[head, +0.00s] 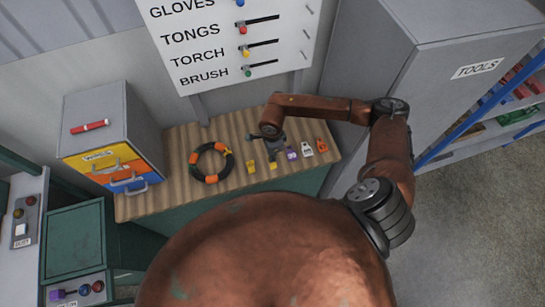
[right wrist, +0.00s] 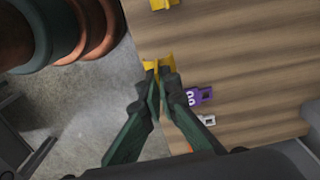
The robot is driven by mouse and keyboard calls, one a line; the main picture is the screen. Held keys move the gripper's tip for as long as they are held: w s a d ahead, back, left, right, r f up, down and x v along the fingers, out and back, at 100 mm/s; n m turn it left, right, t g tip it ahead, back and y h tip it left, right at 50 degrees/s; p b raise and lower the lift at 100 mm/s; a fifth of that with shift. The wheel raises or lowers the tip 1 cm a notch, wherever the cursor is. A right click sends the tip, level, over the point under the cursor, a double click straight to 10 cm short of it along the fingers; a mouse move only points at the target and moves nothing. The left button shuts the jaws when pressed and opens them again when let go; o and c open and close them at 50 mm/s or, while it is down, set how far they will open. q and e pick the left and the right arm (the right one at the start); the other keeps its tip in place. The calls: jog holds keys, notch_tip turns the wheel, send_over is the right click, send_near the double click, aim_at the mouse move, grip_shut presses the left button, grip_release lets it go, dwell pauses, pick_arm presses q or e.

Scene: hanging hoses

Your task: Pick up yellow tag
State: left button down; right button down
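A yellow tag (head: 273,166) is at the tips of my right gripper (head: 272,153), near the front edge of the wooden tabletop. In the right wrist view, the fingers of my right gripper (right wrist: 159,78) are close together with the yellow tag (right wrist: 157,66) between their tips. They look shut on it; whether it is clear of the wood I cannot tell. A second yellow tag (head: 251,166) lies to the left and also shows at the top of the right wrist view (right wrist: 163,4). My left gripper is not in view.
A purple tag (head: 291,153), a white tag (head: 307,149) and an orange tag (head: 321,144) lie right of the gripper. An orange and black ring (head: 211,162) lies left. A drawer cabinet (head: 112,125) and a grey tool cabinet (head: 372,62) flank the wooden tabletop (head: 180,190).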

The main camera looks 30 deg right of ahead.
jog(key=s+a+r+b, duration=0.3)
jog(key=s+a+r, duration=0.3)
jog(key=s, duration=0.4)
jog(key=shift+a+r+b, duration=0.25)
jog(key=shift+r+b, duration=0.1)
jog(key=shift+r, duration=0.45)
dwell(0.7)
